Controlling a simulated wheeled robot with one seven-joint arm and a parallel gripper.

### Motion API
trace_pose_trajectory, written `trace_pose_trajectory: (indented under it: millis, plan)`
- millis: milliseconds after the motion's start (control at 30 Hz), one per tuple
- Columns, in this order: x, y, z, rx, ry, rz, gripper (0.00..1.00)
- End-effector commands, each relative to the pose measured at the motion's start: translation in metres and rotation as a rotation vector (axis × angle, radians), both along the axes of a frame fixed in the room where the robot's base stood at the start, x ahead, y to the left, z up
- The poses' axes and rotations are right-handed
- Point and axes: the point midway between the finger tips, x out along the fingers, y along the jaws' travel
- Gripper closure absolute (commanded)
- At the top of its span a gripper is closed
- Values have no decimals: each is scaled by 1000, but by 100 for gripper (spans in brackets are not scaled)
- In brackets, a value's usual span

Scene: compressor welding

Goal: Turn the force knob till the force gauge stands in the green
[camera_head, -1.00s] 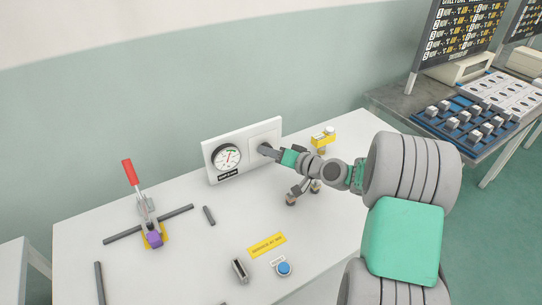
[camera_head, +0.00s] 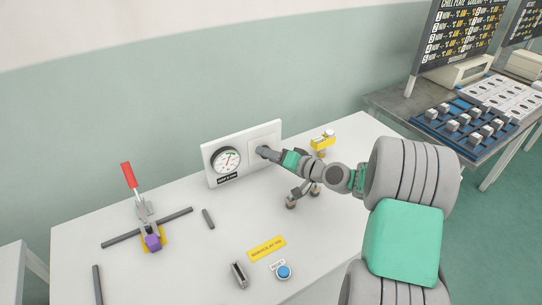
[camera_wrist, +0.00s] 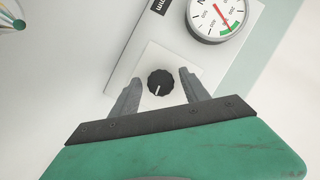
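The force knob (camera_wrist: 160,83) is round and black with a pale pointer line, on a white square plate in the wrist view. My gripper (camera_wrist: 161,76) is open, one finger on each side of the knob, with visible gaps. The force gauge (camera_wrist: 216,14) is a round white dial with a green arc and a red needle pointing toward that arc; whether its tip is inside the green is hard to tell. In the head view the gauge (camera_head: 227,161) sits left of my gripper (camera_head: 262,152), which hides the knob.
The gauge panel (camera_head: 208,165) stands at the back of the white table (camera_head: 190,250). A red-handled toggle clamp (camera_head: 145,210) is at left, a blue button (camera_head: 283,271) and yellow label (camera_head: 266,249) at front. A yellow-topped fixture (camera_head: 323,141) stands close behind my wrist.

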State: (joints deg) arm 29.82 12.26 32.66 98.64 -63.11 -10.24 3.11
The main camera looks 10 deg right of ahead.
Motion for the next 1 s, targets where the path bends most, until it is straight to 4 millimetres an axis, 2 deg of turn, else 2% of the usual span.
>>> trace_pose_trajectory:
  millis: [333,700,1000]
  plan:
    - [-4,-4,2,-1,-1,-2,43]
    - [-56,-41,18,-1,0,-3,43]
    - [-61,-43,20,1,-1,1,43]
